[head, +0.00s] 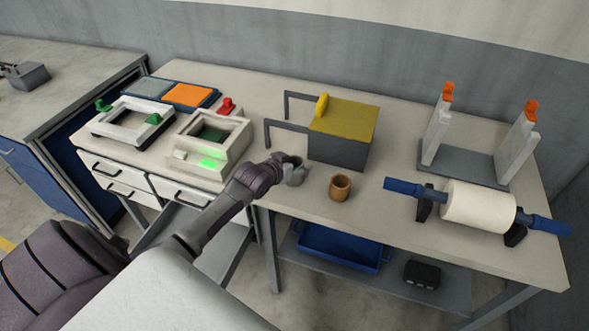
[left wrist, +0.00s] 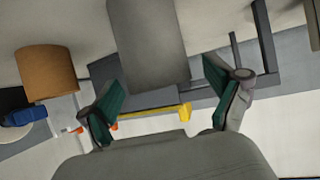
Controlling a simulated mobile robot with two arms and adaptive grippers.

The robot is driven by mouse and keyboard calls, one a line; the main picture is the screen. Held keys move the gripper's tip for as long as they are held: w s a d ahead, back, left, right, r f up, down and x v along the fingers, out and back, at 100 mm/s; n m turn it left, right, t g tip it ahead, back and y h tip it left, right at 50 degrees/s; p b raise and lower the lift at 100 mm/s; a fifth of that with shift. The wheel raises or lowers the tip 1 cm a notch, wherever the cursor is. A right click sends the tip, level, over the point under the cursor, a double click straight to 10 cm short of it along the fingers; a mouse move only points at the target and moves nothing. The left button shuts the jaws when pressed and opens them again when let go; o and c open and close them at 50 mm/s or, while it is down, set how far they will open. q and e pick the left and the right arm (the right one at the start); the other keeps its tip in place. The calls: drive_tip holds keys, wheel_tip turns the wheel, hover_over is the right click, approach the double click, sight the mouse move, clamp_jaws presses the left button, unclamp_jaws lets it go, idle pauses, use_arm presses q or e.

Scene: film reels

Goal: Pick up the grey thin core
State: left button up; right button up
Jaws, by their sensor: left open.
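The grey thin core (left wrist: 148,42) stands at the upper middle of the left wrist view, ahead of my fingers. In the head view the grey core (head: 296,176) is at the table's front edge, partly hidden by my left gripper (head: 284,164). In the left wrist view my left gripper (left wrist: 168,88) is open, its two green-padded fingers spread to either side of the core's line. I cannot tell whether the fingers touch it. My right gripper is in neither view.
A brown core (head: 340,188) stands just right of the grey one. A grey box with a yellow lid (head: 345,122) is behind, its bars reaching left. A white roll (head: 478,206) on a blue rod lies farther right. Framed stations (head: 209,146) stand on the left.

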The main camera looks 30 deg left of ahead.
use_arm(q)
drive_tip(key=shift+w+f, duration=0.1)
drive_tip(key=shift+w, duration=0.1)
drive_tip(key=shift+s, duration=0.15)
drive_tip(key=shift+c, duration=1.1)
drive_tip(key=c, duration=1)
drive_tip(key=shift+c, duration=0.2)
